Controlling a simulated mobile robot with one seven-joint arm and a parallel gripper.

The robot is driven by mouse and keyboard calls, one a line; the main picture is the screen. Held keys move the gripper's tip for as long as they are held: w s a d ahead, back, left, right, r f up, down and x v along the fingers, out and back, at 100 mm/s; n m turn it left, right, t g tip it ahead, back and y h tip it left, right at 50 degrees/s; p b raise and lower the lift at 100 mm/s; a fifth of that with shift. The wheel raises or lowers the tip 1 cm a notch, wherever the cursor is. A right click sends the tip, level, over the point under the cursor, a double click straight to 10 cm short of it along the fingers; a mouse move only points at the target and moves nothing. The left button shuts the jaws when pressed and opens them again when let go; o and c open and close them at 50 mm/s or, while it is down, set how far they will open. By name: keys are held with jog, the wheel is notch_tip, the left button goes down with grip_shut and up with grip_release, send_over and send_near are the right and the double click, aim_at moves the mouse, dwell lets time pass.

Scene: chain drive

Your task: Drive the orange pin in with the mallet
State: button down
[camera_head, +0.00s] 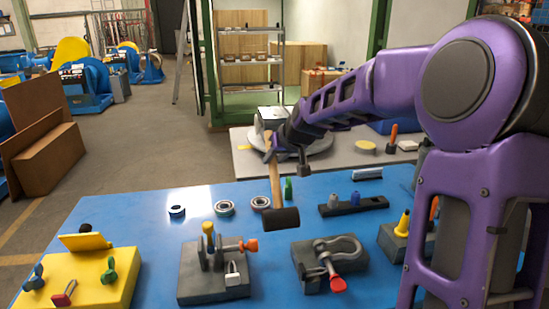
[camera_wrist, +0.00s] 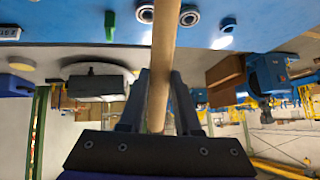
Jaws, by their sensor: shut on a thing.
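The mallet has a wooden handle (camera_head: 274,180) and a dark head (camera_head: 281,218). My gripper (camera_head: 269,143) is shut on the upper handle. The head hangs low over the blue table, between two grey fixtures; its exact height is unclear. In the wrist view the handle (camera_wrist: 161,50) passes between the fingers of my gripper (camera_wrist: 160,76), and the mallet head is out of frame. An orange-headed pin (camera_head: 249,245) sticks out sideways from the left grey fixture (camera_head: 213,281), left of the mallet head. Another upright orange piece (camera_head: 434,207) is partly hidden near my arm.
A shackle with a red pin (camera_head: 336,282) sits on a grey block right of the mallet. A yellow block (camera_head: 105,290) with wing nuts stands at the left. Bearing rings (camera_head: 225,208) and a dark rail (camera_head: 354,206) lie behind.

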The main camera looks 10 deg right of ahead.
notch_tip(320, 180, down, 8)
jog(key=b, duration=0.5)
jog(key=shift+b, duration=0.4)
jog(key=shift+a, duration=0.1)
jog(key=shift+a+b, duration=0.65)
jog(key=shift+a, duration=2.2)
jog(key=d+r+p, duration=0.3)
jog(key=r+p, duration=0.2)
jog(key=r, duration=0.3)
jog(key=shift+p, duration=0.4)
jog(key=shift+s+d, duration=0.1)
